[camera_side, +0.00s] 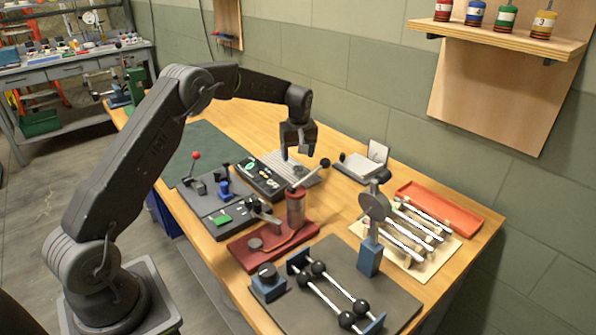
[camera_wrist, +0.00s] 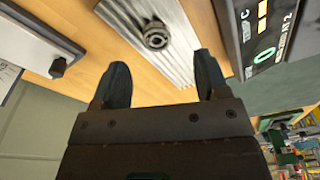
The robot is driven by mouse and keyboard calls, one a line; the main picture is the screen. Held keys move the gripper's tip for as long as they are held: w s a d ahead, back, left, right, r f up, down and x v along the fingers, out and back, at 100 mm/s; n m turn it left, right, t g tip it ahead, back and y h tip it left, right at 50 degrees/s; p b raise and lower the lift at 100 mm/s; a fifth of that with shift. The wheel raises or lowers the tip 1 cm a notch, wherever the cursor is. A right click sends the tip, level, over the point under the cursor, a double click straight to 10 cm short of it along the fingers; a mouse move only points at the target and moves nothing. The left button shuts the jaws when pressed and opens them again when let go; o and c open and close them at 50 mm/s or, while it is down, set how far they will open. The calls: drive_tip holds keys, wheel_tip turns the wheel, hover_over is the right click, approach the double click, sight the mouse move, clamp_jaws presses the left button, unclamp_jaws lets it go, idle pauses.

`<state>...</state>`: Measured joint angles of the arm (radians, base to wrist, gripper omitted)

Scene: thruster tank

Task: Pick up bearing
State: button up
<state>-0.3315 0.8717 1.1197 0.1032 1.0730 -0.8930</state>
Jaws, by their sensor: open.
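The bearing (camera_wrist: 155,35) is a small dark grey metal ring with a hole. It sits on a grooved silver plate (camera_wrist: 178,66), beyond my fingertips and near the middle of the wrist view. In the side view the bearing (camera_side: 300,171) is small on the plate (camera_side: 272,158), below my gripper. My gripper (camera_side: 299,154) is open and points down above the plate, apart from the bearing. In the wrist view the two dark fingers of my gripper (camera_wrist: 162,80) stand spread with nothing between them.
A black box with a display (camera_side: 259,180) is left of the plate. A red press (camera_side: 296,208) with a ball-ended lever stands in front, its lever reaching close to my gripper. A grey device with an upright panel (camera_side: 377,153) is to the right. An orange tray (camera_side: 462,213) lies farther right.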

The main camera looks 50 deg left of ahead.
sight(298, 168)
drive_tip(key=shift+w+a+f, duration=0.15)
drive_tip(key=shift+w+f, duration=0.05)
drive_tip(key=shift+f, duration=1.15)
drive_tip(key=shift+w+a+f, duration=0.15)
drive_tip(key=shift+f, duration=1.2)
drive_tip(key=shift+c, duration=0.3)
drive_tip(key=c, duration=1)
drive_tip(key=shift+r, duration=0.15)
